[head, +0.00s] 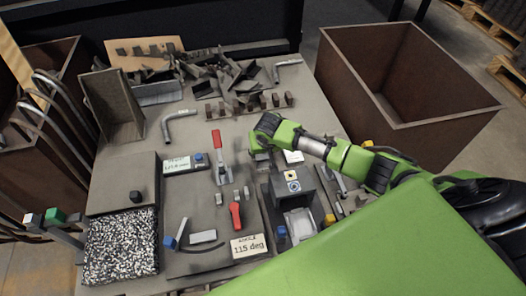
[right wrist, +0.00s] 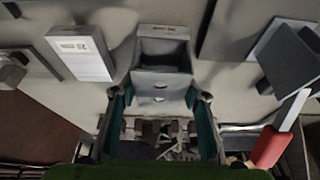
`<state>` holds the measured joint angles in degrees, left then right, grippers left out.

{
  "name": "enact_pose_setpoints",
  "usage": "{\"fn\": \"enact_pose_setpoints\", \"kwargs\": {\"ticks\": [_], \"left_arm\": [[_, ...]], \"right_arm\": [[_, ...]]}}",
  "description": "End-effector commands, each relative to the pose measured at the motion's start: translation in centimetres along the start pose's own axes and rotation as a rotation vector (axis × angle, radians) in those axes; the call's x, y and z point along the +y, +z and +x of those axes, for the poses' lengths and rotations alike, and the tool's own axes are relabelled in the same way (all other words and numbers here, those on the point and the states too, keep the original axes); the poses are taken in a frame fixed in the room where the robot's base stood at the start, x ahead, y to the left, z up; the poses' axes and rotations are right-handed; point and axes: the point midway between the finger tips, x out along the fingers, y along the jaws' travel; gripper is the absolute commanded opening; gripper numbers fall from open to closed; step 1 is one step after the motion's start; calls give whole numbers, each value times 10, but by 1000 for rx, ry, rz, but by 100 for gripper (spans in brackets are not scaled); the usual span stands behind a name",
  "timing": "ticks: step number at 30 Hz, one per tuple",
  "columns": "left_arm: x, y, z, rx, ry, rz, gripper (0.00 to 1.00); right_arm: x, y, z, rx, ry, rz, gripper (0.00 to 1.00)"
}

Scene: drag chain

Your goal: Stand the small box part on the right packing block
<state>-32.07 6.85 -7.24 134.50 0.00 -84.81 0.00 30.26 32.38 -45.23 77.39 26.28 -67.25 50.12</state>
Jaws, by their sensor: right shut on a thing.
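In the right wrist view the small box part (right wrist: 162,82) is a grey, open-ended box between the two teal-sided fingers. My right gripper (right wrist: 160,100) is shut on it. In the head view my right gripper (head: 262,148) is over the middle of the table, and the green wrist hides most of it and the part. A pale block with a label (right wrist: 80,55), possibly a packing block, is beside the box part at the left of the wrist view. I cannot tell whether the box part touches anything below. My left gripper is not in view.
A red-handled clamp (head: 217,150) stands close to my right gripper. Small parts and a "115 deg" sign (head: 248,245) lie nearer. Dark scrap pieces (head: 230,80) crowd the far side of the table. An open brown bin (head: 400,75) stands at right.

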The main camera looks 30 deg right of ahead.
Motion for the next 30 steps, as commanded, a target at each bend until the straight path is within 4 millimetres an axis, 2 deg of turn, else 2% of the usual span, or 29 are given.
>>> {"fn": "enact_pose_setpoints", "kwargs": {"ticks": [9, 10, 12, 23, 26, 30], "left_arm": [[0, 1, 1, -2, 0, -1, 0], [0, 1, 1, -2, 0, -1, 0], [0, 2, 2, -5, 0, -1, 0], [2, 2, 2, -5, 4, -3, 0], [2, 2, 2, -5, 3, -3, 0], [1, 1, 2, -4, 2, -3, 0]], "right_arm": [[0, -1, -1, 2, -1, 0, 11], [0, -1, -1, 2, -1, 0, 49], [0, -1, -1, 2, -1, 0, 61], [0, 0, -2, 0, 0, 0, 61], [0, 0, -9, 0, -1, 0, 61], [0, -1, -30, 3, -2, -1, 61]]}}
